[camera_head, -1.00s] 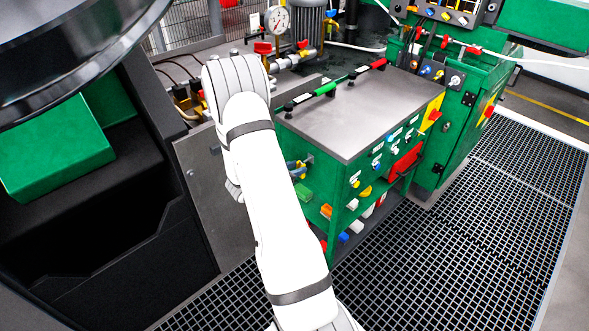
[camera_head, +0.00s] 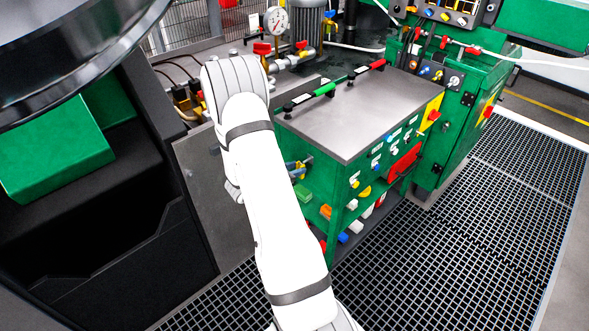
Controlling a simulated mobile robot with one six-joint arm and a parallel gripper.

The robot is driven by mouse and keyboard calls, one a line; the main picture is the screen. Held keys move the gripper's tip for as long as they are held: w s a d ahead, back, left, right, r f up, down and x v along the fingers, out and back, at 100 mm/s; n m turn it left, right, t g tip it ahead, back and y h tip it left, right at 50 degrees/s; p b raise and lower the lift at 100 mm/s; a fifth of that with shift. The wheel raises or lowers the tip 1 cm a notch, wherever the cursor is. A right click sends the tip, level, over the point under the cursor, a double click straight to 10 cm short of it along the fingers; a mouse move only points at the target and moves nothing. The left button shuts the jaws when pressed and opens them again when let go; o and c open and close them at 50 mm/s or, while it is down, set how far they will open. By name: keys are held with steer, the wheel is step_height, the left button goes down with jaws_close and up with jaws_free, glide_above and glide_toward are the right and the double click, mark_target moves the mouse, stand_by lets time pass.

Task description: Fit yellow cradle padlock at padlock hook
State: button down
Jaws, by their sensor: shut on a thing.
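My white arm reaches up across the middle of the view and bends back down behind itself. My gripper (camera_head: 301,166) shows only in part, as dark and blue pieces past the arm's right edge. It is beside the left end of the green cabinet (camera_head: 325,165). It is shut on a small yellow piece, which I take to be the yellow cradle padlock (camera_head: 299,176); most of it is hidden. Several small coloured padlock-like pieces sit along the cabinet's front and lower shelf, among them a yellow one (camera_head: 365,192). I cannot make out which hook is the padlock hook.
The cabinet's grey top (camera_head: 365,112) carries a green handle and a red handle. A pressure gauge (camera_head: 277,19) and pipes stand behind. A green control stand (camera_head: 455,120) is at the right. Black floor grating (camera_head: 480,230) is clear at lower right. A dark wheel overhangs the upper left.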

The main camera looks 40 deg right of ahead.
mark_target(310, 162)
steer(key=shift+w+d, duration=0.1)
steer(key=shift+d, duration=1.55)
steer(key=c, duration=1.1)
jaws_free()
steer(key=shift+o, duration=0.2)
steer(key=v, duration=0.7)
steer(key=shift+a, duration=0.4)
steer(key=shift+r, duration=0.15)
